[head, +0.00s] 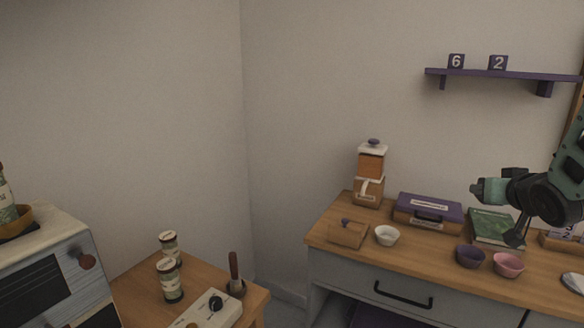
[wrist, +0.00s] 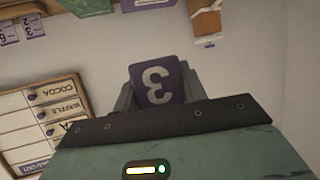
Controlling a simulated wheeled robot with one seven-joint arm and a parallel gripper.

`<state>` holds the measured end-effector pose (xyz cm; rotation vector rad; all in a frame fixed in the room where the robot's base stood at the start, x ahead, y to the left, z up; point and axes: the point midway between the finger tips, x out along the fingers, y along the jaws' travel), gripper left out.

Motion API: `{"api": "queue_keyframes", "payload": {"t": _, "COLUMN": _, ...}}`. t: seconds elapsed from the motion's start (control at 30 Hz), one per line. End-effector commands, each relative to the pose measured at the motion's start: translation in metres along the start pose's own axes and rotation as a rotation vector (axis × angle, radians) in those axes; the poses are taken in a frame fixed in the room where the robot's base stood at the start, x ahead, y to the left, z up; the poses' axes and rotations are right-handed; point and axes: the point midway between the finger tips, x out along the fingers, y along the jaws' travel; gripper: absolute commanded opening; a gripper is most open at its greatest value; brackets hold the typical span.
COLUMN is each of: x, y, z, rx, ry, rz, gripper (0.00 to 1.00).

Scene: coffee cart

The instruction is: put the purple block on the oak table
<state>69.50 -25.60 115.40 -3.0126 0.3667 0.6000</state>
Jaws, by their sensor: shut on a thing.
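My gripper (wrist: 158,92) is shut on the purple block (wrist: 156,74), which shows a pale 3 upside down in the wrist view. The block sits between the two fingers, its lower part hidden by the gripper body. In the head view my arm is at the right edge, above the grey-drawered counter; I cannot make out the held block there. A wooden-topped table (head: 136,286), which looks like the oak table, stands low at the lower left, well away from my arm. Its front is cut off by the frame.
The table bears two jars (head: 172,282), a pale box with a black knob (head: 208,311) and a dark handled tool (head: 235,280). The counter (head: 345,262) holds a grinder, cases and bowls. A purple shelf (head: 510,74) carries blocks 6 and 2. A grey appliance (head: 45,265) stands left.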

Motion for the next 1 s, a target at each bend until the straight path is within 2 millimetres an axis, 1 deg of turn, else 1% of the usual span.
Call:
{"api": "queue_keyframes", "payload": {"t": 0.03, "x": 0.005, "y": -0.004, "z": 0.017, "rx": -0.009, "ry": -0.01, "rz": -0.004, "gripper": 0.19}}
{"api": "queue_keyframes", "payload": {"t": 0.6, "x": 0.054, "y": -0.087, "z": 0.197, "rx": -0.064, "ry": -0.009, "rz": -0.149, "gripper": 0.19}}
{"api": "queue_keyframes", "payload": {"t": 0.8, "x": 0.069, "y": -0.111, "z": 0.247, "rx": -0.079, "ry": -0.004, "rz": -0.19, "gripper": 0.19}}
{"api": "queue_keyframes", "payload": {"t": 1.0, "x": 0.08, "y": -0.131, "z": 0.289, "rx": -0.093, "ry": -0.004, "rz": -0.223, "gripper": 0.19}}
